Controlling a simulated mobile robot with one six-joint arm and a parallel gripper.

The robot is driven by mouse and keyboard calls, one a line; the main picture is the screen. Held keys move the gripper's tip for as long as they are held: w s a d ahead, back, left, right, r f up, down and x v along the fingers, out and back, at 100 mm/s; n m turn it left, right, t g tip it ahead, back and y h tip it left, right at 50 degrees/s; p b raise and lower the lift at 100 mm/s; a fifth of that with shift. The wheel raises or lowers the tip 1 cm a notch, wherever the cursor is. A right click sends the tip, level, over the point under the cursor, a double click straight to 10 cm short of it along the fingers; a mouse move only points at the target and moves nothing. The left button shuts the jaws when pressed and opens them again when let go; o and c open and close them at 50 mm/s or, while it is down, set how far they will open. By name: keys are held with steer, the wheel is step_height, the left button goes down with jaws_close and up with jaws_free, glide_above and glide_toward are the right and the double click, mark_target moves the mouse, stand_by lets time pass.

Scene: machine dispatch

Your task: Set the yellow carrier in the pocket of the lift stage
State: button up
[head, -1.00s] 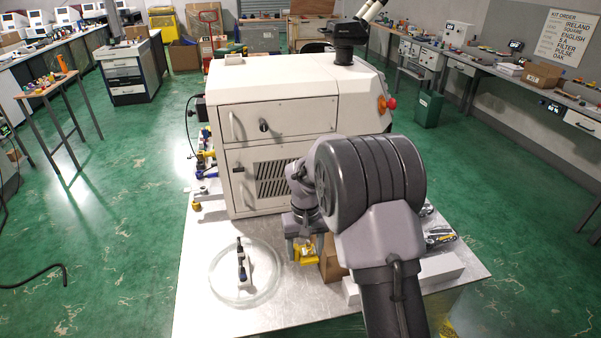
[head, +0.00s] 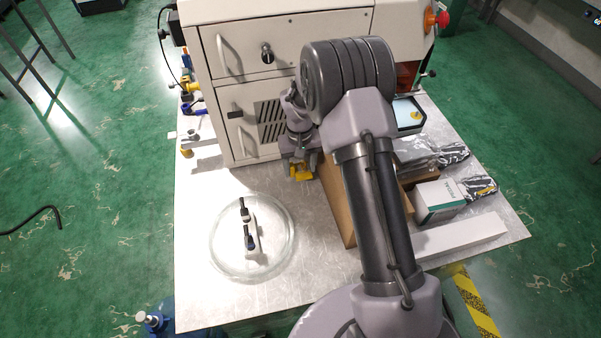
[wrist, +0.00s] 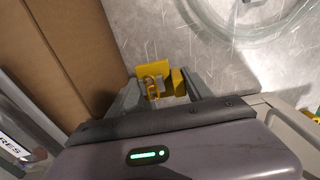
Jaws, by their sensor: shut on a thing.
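The yellow carrier (head: 301,174) is at my gripper (head: 300,162), in front of the white machine. In the wrist view the carrier (wrist: 153,72) is a small yellow piece with a raised loop, between the two grey fingers of my gripper (wrist: 165,88). The gripper is shut on it. The metal table shows beyond it; I cannot tell how far above the table it is. I cannot make out the lift stage or its pocket for certain in either view.
The white machine (head: 290,85) stands behind the gripper. A round glass dish (head: 285,262) holding a small black-and-white item is at front left. A brown cardboard box (head: 338,205) is close on the right, with a white-and-green box (head: 440,200) beyond. Bare table (head: 195,220) lies left.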

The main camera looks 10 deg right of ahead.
mark_target(300, 171)
step_height(300, 171, down, 5)
steer(key=shift+f+b, duration=0.1)
steer(key=shift+b, duration=0.55)
steer(key=shift+r, duration=0.2)
steer(key=shift+f, duration=0.1)
steer(key=o, duration=1.1)
steer(key=shift+f, duration=0.1)
steer(key=o, duration=0.4)
